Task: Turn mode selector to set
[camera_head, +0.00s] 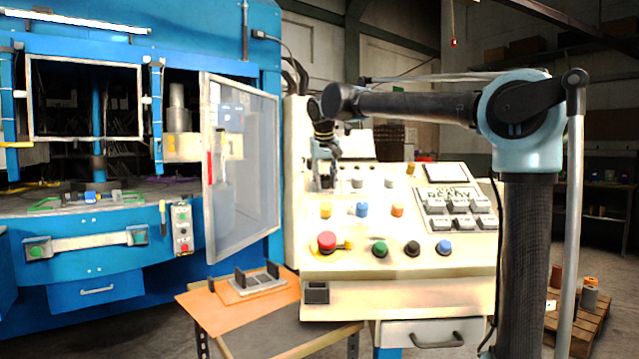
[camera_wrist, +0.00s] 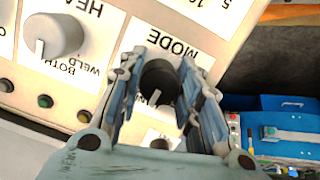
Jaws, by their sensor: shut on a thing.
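The mode selector (camera_wrist: 158,80) is a round black knob with a white pointer line, on a cream panel under an upside-down "MODE" label in the wrist view. Its pointer slants toward the bottom of that picture. My gripper (camera_wrist: 165,72) has its fingers on either side of the knob and is shut on it. In the head view my gripper (camera_head: 325,165) reaches down to the upper left of the control console (camera_head: 400,290), and the knob is hard to make out there. The selector's position labels, including any "set" mark, are hidden or unreadable.
A pale knob (camera_wrist: 52,35) with "WELD" and "BOTH" marks sits beside the selector. A red mushroom button (camera_head: 327,241) and several coloured buttons lie lower on the console. A blue press with an open clear door (camera_head: 240,170) stands close at left.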

